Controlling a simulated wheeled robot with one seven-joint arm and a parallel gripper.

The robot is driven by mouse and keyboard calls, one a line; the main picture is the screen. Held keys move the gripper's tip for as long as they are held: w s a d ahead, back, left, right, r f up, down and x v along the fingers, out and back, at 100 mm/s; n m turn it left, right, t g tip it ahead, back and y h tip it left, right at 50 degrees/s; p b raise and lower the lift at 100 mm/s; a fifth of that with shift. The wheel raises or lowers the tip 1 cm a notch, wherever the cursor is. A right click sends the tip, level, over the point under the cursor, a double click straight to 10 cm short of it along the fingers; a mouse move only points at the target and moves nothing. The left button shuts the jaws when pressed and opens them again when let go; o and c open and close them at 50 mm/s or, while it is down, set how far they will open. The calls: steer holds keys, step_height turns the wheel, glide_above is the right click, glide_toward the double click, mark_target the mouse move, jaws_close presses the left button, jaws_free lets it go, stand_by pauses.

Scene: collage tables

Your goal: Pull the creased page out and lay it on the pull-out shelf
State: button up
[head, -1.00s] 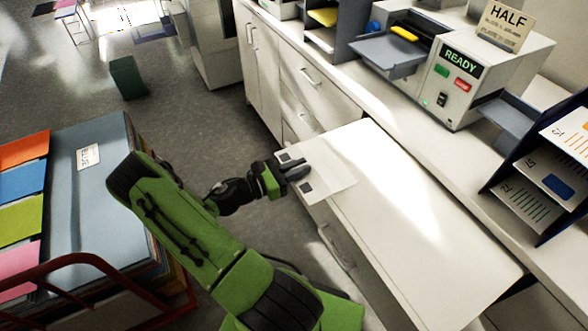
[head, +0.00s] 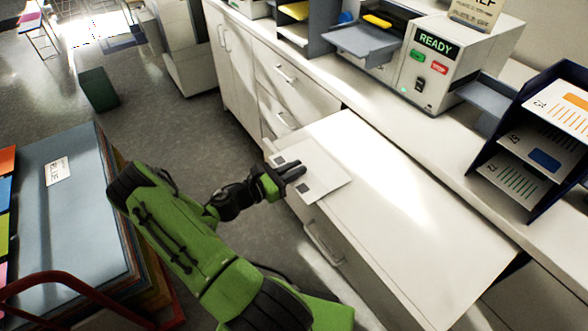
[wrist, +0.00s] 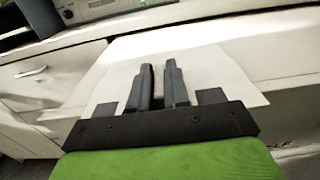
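The page (head: 325,177) is a white sheet with two dark square marks near its near edge. It lies over the left end of the white pull-out shelf (head: 430,230), partly at the shelf's edge. In the wrist view the page (wrist: 225,75) spreads flat beyond and beneath the fingers. I cannot make out a crease. My gripper (head: 297,170) is over the page's near edge, between the two marks. In the wrist view its fingers (wrist: 159,68) stand apart with a narrow white gap between them, so it looks open.
A machine (head: 433,60) with a READY sign and a grey tray (head: 362,42) stands on the counter behind the shelf. A dark blue rack (head: 480,165) holds sheets at right. A red-railed cart (head: 60,283) with large folders is at left. Most of the shelf is bare.

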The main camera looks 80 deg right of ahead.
steer(key=o, duration=0.5)
steer(key=v, duration=1.5)
steer(key=shift+w+a, duration=0.25)
steer(key=shift+w, duration=0.1)
